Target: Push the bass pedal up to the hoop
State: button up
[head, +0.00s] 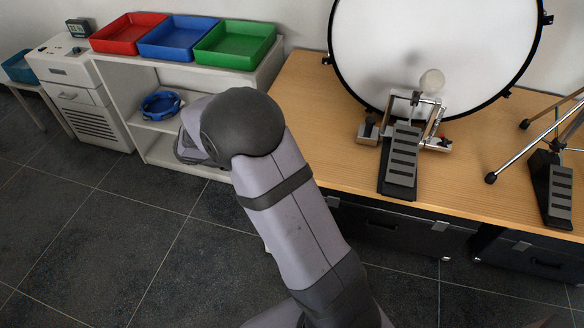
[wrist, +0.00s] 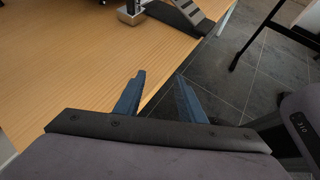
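The bass pedal (head: 402,165) stands on the wooden table, with a ribbed grey footboard, a metal frame and a pale round beater (head: 432,82). Its frame overlaps the lower edge of the bass drum's black hoop (head: 341,72); I cannot tell whether they touch. In the wrist view the pedal's footboard (wrist: 183,13) shows at the top, beyond the fingertips. My gripper (wrist: 157,78) is open, with two blue fingers apart and nothing between them. It is over the table's front edge, short of the pedal.
The wooden table (head: 300,110) is bare left of the pedal. A second pedal (head: 552,190) and chrome stand legs (head: 520,155) are at the right. Dark cases (head: 400,230) stand below. Red (head: 128,32), blue (head: 178,38) and green (head: 236,45) trays top the left shelf.

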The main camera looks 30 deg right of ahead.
jog(key=shift+a, duration=0.2)
jog(key=shift+d, duration=0.1)
jog(key=n+t+h, duration=0.2)
jog(key=n+h, duration=0.1)
jog(key=h, duration=0.3)
send_near(366, 127)
jog(key=shift+s+d+f+b, duration=0.25)
jog(key=shift+s+d+b, duration=0.15)
jog(key=shift+s+d, duration=0.05)
jog(key=shift+w+d+t+h, duration=0.25)
jog(key=shift+d+t+h, duration=0.05)
jog(key=shift+d, duration=3.8)
jog(key=shift+c, duration=0.6)
grip_shut()
